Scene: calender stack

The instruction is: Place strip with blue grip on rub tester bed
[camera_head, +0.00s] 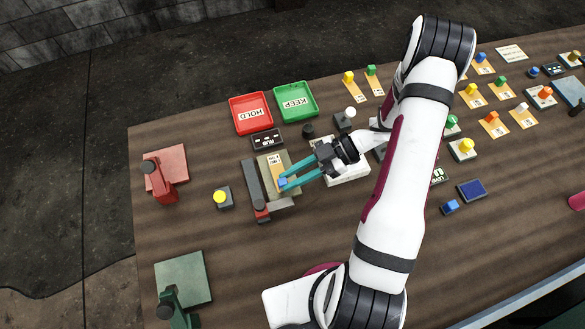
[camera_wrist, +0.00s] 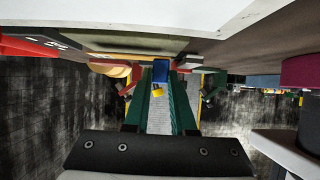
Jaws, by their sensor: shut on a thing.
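The strip (camera_head: 275,165) is a pale orange piece with printed marks and a blue grip (camera_head: 282,182) at its near end. My gripper (camera_head: 284,184) has teal fingers shut on the blue grip. The strip lies over the olive bed of the rub tester (camera_head: 292,187), along the dark rail; I cannot tell whether it touches the bed. In the wrist view, the blue grip (camera_wrist: 160,70) sits between the fingertips, and the strip beyond it is mostly hidden.
A dark rail with a red end block (camera_head: 262,215) borders the bed's left side. A RUB label (camera_head: 266,140) and red HOLD (camera_head: 251,113) and green KEEP (camera_head: 296,102) trays lie behind. A yellow button (camera_head: 220,197) stands left. More gripped strips (camera_head: 494,124) lie at right.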

